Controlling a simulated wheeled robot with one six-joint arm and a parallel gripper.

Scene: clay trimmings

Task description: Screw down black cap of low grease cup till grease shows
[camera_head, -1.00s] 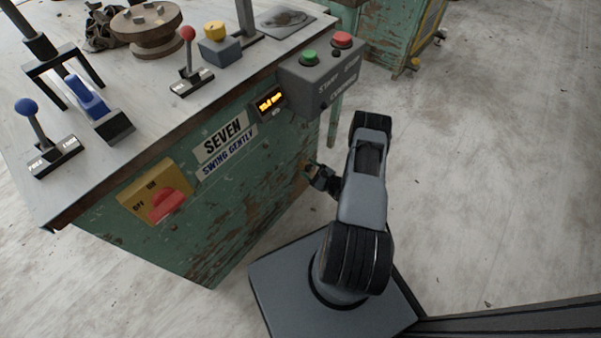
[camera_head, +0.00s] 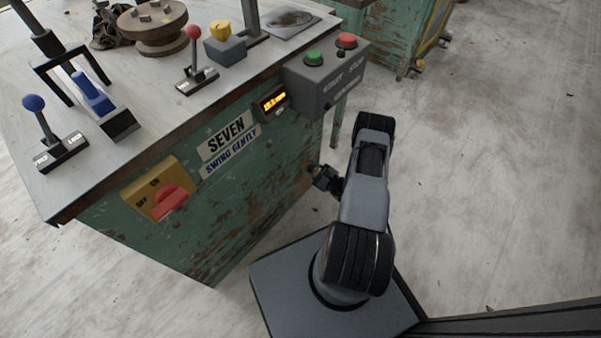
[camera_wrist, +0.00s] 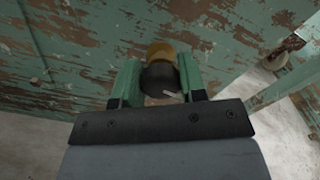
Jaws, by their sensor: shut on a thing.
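The low grease cup has a brass body (camera_wrist: 160,50) on the worn green side panel of the machine, in the wrist view. Its black cap (camera_wrist: 158,80) sits on the near end, with a pale mark on it. My gripper (camera_wrist: 160,85) is shut on the black cap, a green finger on each side. In the head view my gripper (camera_head: 322,177) is low by the panel, and the cap is too small to make out there. I cannot see grease in either view.
The green machine cabinet (camera_head: 240,215) bears a red rotary switch (camera_head: 170,203) and a START/STOP box (camera_head: 325,82). Levers with a blue knob (camera_head: 33,103) and a red knob (camera_head: 193,32) stand on its top. Open floor lies to the right.

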